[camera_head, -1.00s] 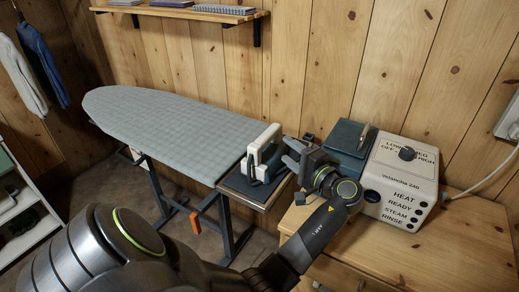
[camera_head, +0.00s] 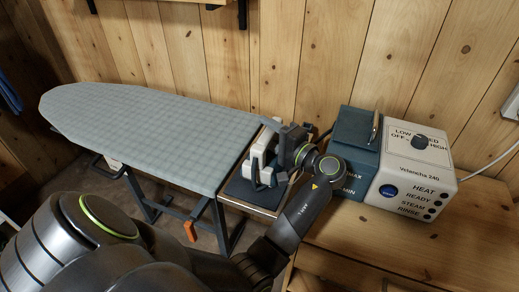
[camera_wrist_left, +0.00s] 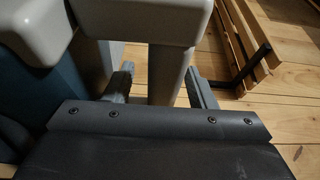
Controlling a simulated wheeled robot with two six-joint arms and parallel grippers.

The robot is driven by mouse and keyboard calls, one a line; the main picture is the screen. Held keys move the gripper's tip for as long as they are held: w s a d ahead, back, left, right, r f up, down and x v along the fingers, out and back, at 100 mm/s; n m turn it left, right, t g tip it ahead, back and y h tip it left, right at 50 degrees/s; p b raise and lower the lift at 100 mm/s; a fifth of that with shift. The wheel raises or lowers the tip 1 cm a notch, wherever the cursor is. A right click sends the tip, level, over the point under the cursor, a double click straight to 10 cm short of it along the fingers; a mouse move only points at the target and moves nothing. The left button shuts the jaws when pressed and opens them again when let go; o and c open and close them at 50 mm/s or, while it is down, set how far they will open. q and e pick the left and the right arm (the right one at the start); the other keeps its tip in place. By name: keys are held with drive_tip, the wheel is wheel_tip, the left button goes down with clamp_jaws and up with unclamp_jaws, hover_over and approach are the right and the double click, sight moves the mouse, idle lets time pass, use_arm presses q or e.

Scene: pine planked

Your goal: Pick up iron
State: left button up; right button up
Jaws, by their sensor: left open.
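The iron (camera_head: 258,152), white with a dark teal part, stands on a dark rest pad (camera_head: 246,192) at the right end of the ironing board. My left gripper (camera_head: 274,150) is at the iron's right side with its jaws open. In the left wrist view, the iron's pale handle bar (camera_wrist_left: 166,75) stands between the two separated fingers, with a gap visible at the right finger. The iron's white upper part and teal body (camera_wrist_left: 88,65) fill the upper left there. My gripper partly hides the iron in the head view. My right gripper is not in view.
The grey checked ironing board (camera_head: 150,130) stretches left, clear on top. A teal and white steam station (camera_head: 412,165) with a knob and labels stands on a wooden cabinet (camera_head: 375,235) to the right. A planked wall (camera_head: 320,60) rises behind.

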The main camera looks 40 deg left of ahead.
use_arm(q)
drive_tip(key=shift+d+r, duration=0.1)
drive_tip(key=shift+d, duration=0.15)
drive_tip(key=shift+s+d+r, duration=0.1)
drive_tip(key=shift+d, duration=0.2)
drive_tip(key=c, duration=0.4)
drive_tip(key=shift+a, duration=0.1)
drive_tip(key=shift+c, duration=1.1)
drive_tip(key=c, duration=0.5)
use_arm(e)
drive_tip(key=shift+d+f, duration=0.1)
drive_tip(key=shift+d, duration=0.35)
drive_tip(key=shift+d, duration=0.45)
